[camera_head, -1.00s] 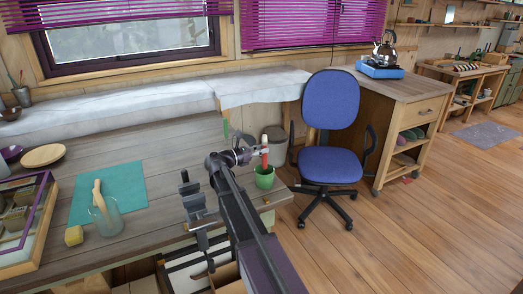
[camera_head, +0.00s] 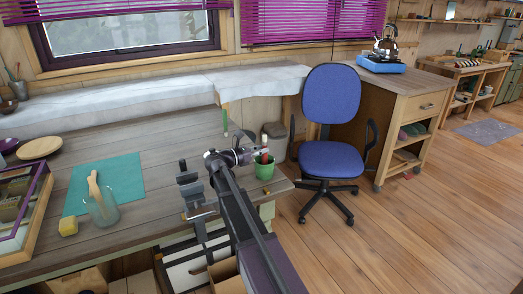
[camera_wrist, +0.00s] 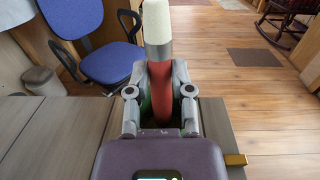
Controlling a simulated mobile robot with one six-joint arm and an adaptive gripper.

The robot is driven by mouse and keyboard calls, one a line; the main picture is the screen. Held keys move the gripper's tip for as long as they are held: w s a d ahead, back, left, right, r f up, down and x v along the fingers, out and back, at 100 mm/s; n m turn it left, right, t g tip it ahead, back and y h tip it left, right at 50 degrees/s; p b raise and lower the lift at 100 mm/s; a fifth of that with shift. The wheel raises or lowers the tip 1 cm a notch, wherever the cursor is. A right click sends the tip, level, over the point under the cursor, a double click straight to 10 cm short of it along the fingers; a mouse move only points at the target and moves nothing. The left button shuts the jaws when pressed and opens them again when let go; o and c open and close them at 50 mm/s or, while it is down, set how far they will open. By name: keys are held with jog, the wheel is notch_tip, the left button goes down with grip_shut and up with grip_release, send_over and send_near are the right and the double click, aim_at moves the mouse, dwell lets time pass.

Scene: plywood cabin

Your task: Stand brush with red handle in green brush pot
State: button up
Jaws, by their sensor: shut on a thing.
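The brush with the red handle (camera_wrist: 160,92) is upright in my gripper (camera_wrist: 160,78), its pale bristle end (camera_wrist: 156,22) up. My gripper is shut around the red handle, one finger on each side. In the head view the brush (camera_head: 264,156) stands over the green brush pot (camera_head: 265,171) near the table's right end, its lower end hidden by the pot. A little green of the pot shows behind the fingers in the wrist view (camera_wrist: 146,106). Whether the handle touches the pot's bottom cannot be seen.
A glass jar (camera_head: 104,212) with a wooden-handled tool stands on a teal mat (camera_head: 125,175), with a yellow block (camera_head: 68,227) beside it. A grey vise (camera_head: 190,185) is at the table's front edge. A blue chair (camera_head: 332,95) and a bin (camera_head: 275,140) stand beyond the table.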

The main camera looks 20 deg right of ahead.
jog(key=o, duration=0.9)
jog(key=shift+o, duration=0.2)
jog(key=shift+r, duration=0.1)
